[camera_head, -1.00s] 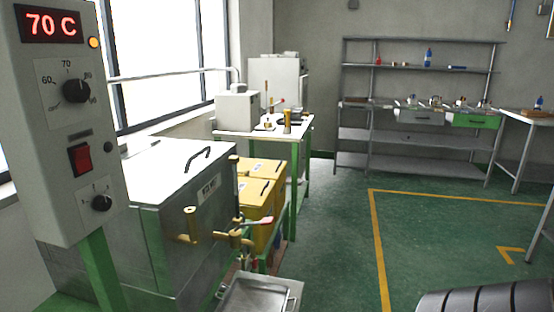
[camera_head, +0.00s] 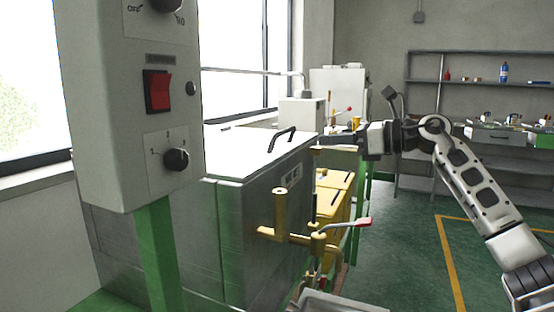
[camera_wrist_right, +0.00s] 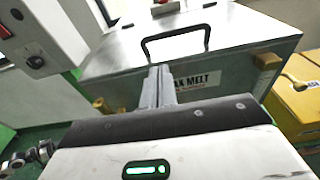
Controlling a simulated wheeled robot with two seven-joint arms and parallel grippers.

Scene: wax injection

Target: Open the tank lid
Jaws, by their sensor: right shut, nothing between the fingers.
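The metal tank (camera_head: 250,220) stands left of centre in the head view. Its lid (camera_head: 240,148) lies flat and shut, with a black arched handle (camera_head: 282,138) near the front edge. My right gripper (camera_head: 326,141) reaches in from the right, level with the lid, its fingers pointing left toward the handle. In the right wrist view the fingers (camera_wrist_right: 160,72) are together and empty, just in front of the handle (camera_wrist_right: 176,42), and overlap its lower opening in the picture. Whether they touch the lid (camera_wrist_right: 225,28) I cannot tell. My left gripper is out of view.
A grey control box (camera_head: 125,100) with knobs and a red switch stands close at the left. A brass valve (camera_head: 318,243) with a red lever juts from the tank's front. Yellow bins (camera_head: 335,200) stand beyond the tank. Green floor at the right is open.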

